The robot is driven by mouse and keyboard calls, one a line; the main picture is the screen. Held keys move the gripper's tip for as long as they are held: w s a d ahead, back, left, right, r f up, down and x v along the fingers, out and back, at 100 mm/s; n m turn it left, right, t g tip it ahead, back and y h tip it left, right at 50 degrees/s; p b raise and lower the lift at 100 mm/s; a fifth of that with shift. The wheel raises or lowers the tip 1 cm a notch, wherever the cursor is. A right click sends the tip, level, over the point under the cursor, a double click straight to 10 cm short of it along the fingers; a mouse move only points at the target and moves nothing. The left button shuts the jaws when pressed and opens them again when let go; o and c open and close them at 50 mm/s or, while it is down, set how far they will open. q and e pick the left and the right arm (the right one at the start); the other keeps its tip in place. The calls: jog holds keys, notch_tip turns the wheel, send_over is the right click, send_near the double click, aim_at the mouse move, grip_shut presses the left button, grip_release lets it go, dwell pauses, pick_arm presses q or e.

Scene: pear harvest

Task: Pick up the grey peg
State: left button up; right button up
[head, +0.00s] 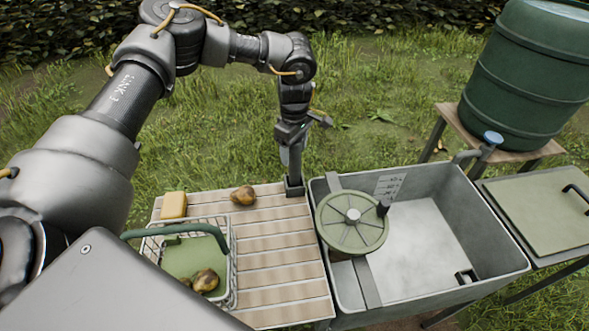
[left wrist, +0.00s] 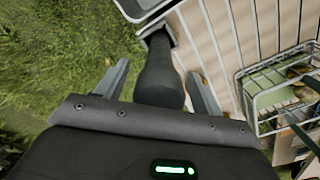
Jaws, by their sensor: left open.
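The grey peg (left wrist: 160,72) is a dark, rounded post that rises from a square foot at the table's corner. In the left wrist view it stands between the two fingers of my left gripper (left wrist: 158,68), with a visible gap on each side. In the head view my left gripper (head: 292,160) points down over the far right corner of the slatted table, and the peg's dark foot (head: 295,189) shows below it. The fingers hide most of the peg there. The gripper is open and holds nothing. My right gripper is not in view.
The slatted table (head: 275,255) holds a wire basket (head: 233,270) with brown pears, a yellow block (head: 173,205) and a loose pear (head: 243,195). A grey sink (head: 425,225) with a round green lid (head: 352,222) adjoins on the right. A green barrel (head: 525,75) stands behind.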

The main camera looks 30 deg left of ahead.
pick_arm(q)
grip_shut()
dwell(0.4)
jog(key=shift+r, duration=0.1)
jog(key=shift+w+r, duration=0.15)
jog(key=shift+r, duration=0.15)
notch_tip(320, 180, up, 9)
jog(key=shift+r+b, duration=0.15)
jog(key=shift+b, duration=1.1)
notch_tip(320, 180, up, 7)
jog(key=p, duration=0.8)
jog(key=shift+p, duration=0.35)
